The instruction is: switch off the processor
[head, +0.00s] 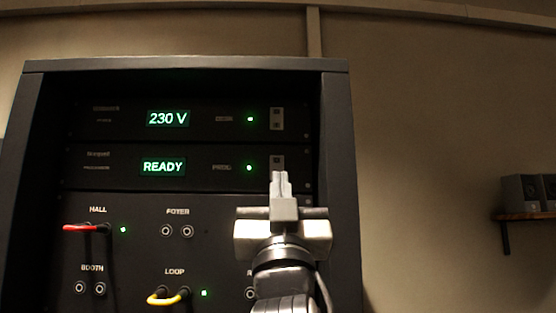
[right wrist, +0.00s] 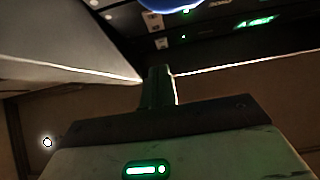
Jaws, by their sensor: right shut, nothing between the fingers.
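The processor (head: 120,165) is the second unit from the top in a dark rack. Its display (head: 163,167) reads READY in green, and a green light (head: 249,168) glows beside it. Its pale rocker switch (head: 277,161) is at the right end, its lower part hidden behind my fingertips. My right gripper (head: 281,178) is shut and empty, pointing up in front of that switch. Whether it touches the switch I cannot tell. In the right wrist view its fingers (right wrist: 157,88) are together. My left gripper is not in view.
Above is a unit with a 230 V display (head: 168,118), a lit green light and a similar switch (head: 277,118). Below is a jack panel with a red cable (head: 85,228) at HALL and a yellow cable (head: 165,298) at LOOP. A wall shelf (head: 530,216) is at right.

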